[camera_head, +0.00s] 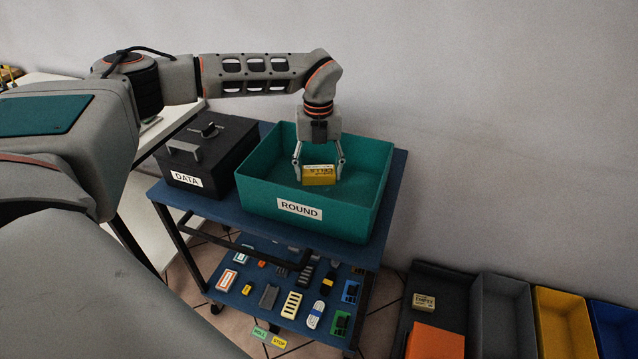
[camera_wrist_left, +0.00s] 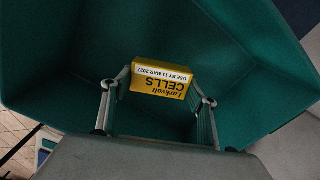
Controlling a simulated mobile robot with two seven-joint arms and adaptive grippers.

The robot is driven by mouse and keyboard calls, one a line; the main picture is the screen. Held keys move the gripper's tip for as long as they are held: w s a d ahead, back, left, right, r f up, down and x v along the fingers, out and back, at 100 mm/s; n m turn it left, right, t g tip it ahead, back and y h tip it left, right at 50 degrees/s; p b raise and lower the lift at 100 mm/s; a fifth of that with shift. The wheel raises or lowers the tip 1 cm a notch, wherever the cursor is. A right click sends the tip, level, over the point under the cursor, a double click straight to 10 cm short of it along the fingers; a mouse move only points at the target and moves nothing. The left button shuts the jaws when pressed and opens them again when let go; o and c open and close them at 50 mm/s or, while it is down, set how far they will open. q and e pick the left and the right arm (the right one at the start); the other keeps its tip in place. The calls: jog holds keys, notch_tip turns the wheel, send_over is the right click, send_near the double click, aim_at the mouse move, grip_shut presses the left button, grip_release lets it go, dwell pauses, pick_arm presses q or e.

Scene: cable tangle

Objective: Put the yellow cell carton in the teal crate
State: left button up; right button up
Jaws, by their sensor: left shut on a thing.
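The yellow cell carton (camera_head: 319,175) is between the fingers of my left gripper (camera_head: 319,170), inside the walls of the teal crate (camera_head: 262,196). The crate stands on the blue cart top and bears a "ROUND" label. In the left wrist view the carton (camera_wrist_left: 162,80) shows the word "CELLS" and a white use-by strip. My left gripper (camera_wrist_left: 158,95) is shut on it there, with the teal crate (camera_wrist_left: 60,60) around it. I cannot tell whether the carton touches the crate floor. My right gripper is not in view.
A black box labelled "DATA" (camera_head: 206,152) stands left of the crate on the cart (camera_head: 385,232). Several small parts lie on the lower shelf. A row of bins stands at the lower right; the dark bin (camera_head: 452,285) holds a small box (camera_head: 423,301) and an orange thing (camera_head: 434,342).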

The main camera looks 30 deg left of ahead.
aim_at(319, 183)
pick_arm(q)
notch_tip(319, 183, down, 4)
jog(key=shift+f, duration=0.1)
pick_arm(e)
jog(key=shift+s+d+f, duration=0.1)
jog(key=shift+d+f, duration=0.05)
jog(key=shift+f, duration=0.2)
pick_arm(q)
jog(key=shift+f, duration=0.15)
jog(key=o, duration=1.2)
jog(key=shift+c, duration=0.2)
notch_tip(319, 183, up, 12)
jog(key=shift+f+p, duration=0.25)
jog(key=shift+p, duration=0.15)
jog(key=shift+r, duration=0.4)
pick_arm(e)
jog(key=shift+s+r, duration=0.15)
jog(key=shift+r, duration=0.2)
